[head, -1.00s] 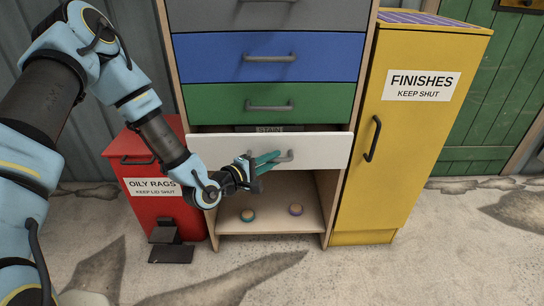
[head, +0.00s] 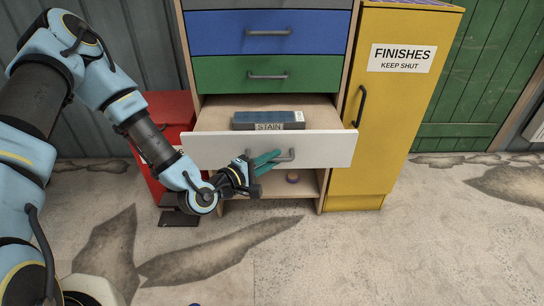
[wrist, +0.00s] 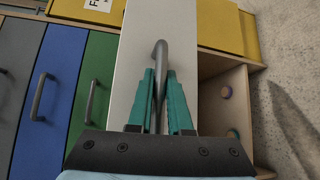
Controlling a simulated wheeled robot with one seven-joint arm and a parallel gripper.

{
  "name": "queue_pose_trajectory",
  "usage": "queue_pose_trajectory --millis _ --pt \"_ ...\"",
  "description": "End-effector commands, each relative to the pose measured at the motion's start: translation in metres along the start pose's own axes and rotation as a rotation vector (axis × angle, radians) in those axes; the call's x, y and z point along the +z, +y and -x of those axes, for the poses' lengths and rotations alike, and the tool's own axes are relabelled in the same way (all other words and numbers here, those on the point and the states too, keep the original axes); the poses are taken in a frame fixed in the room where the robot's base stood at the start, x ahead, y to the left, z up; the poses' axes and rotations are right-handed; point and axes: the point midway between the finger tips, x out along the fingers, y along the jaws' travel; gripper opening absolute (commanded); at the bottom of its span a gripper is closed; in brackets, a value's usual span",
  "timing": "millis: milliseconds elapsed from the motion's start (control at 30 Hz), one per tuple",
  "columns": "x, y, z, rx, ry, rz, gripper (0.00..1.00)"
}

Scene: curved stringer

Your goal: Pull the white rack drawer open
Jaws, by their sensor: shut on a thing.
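The white drawer (head: 222,151) is the lowest drawer of the wooden rack and stands well out from it, its inside open to view. A dark blue-grey box labelled STAIN (head: 268,120) lies in it. My gripper (head: 272,158) has its teal fingers shut on the grey bar handle (head: 290,155) at the middle of the drawer front. In the wrist view the two fingers (wrist: 160,90) lie on either side of the handle (wrist: 161,55), against the white front (wrist: 129,70). Part of the handle is hidden by the fingers.
A blue drawer (head: 220,33) and a green drawer (head: 225,75) above are shut. A yellow FINISHES cabinet (head: 395,120) stands close on the right. A red bin (head: 165,112) stands on the left, partly behind my arm. The floor in front (head: 350,255) is clear.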

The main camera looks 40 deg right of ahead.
Motion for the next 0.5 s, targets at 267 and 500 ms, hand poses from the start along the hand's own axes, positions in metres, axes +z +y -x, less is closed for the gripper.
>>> queue_pose_trajectory --millis 267,500 --pt "-0.0005 -0.0006 0.0007 -0.001 0.002 0.0 0.0" --pt "-0.0005 -0.0004 0.0005 0.0 0.002 0.0 0.34"
